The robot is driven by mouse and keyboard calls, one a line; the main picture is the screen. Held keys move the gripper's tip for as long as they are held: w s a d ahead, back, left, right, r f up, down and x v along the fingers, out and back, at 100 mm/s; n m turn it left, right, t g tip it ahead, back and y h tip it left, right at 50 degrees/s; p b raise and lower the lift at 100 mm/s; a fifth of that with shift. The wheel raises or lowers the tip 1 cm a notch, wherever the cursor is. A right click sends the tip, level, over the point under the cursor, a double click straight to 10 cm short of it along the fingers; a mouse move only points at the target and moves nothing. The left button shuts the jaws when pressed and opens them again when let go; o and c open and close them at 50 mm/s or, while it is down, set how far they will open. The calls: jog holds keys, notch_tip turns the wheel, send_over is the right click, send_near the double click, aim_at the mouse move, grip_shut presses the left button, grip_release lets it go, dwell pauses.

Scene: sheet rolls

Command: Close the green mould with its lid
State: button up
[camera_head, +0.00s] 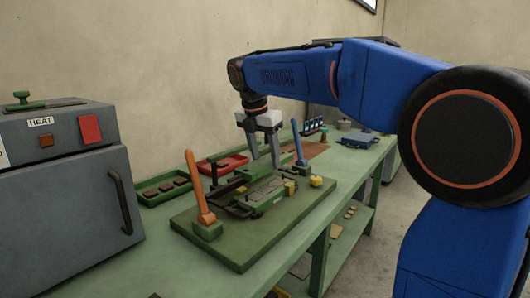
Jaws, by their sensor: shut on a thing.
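The green mould (267,195) sits on a dark green board on the bench, with its flat top facing up. My gripper (264,163) is above the mould's back side, fingers pointing down. It is shut on a green piece that looks like the lid (256,171). The lid is just behind and above the mould. Whether it touches the mould is too small to tell. An orange lever (198,186) stands at the board's left and a blue lever (298,143) at its back right. A yellow block (316,181) is on the board's right.
A grey oven (60,190) marked HEAT stands at left, with a green-knobbed plate (45,105) on top. A green tray (165,187) and a red tray (222,165) lie behind the board.

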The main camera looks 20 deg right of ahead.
jog(key=shift+f, duration=3.55)
jog(key=o, duration=1.8)
jog(key=v, duration=1.7)
jog(key=shift+s+a+r, duration=0.1)
jog(key=shift+s+a, duration=0.05)
